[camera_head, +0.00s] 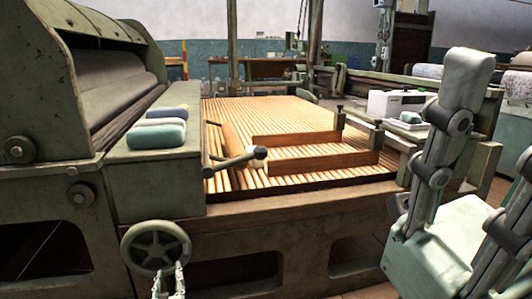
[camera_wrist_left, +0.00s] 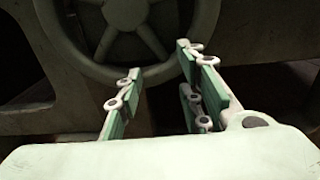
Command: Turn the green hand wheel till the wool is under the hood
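The green hand wheel (camera_head: 155,247) is on the front of the machine, low at left, and fills the top of the left wrist view (camera_wrist_left: 130,30). My left gripper (camera_head: 170,284) is just below its rim. In the left wrist view its fingers (camera_wrist_left: 157,75) are apart and empty, with the tips near the lower rim; contact cannot be told. A small cream piece (camera_head: 257,165), possibly the wool, shows on the slatted wooden lattice (camera_head: 240,108), partly behind a lever knob. The green housing (camera_head: 165,172), seemingly the hood, stands at the lattice's left end.
A lever with a dark knob (camera_head: 260,153) sticks out over the lattice. Wooden rails (camera_head: 325,160) lie across it. Teal, white and blue blocks (camera_head: 157,135) sit on the housing. A large roller (camera_head: 110,85) is behind left.

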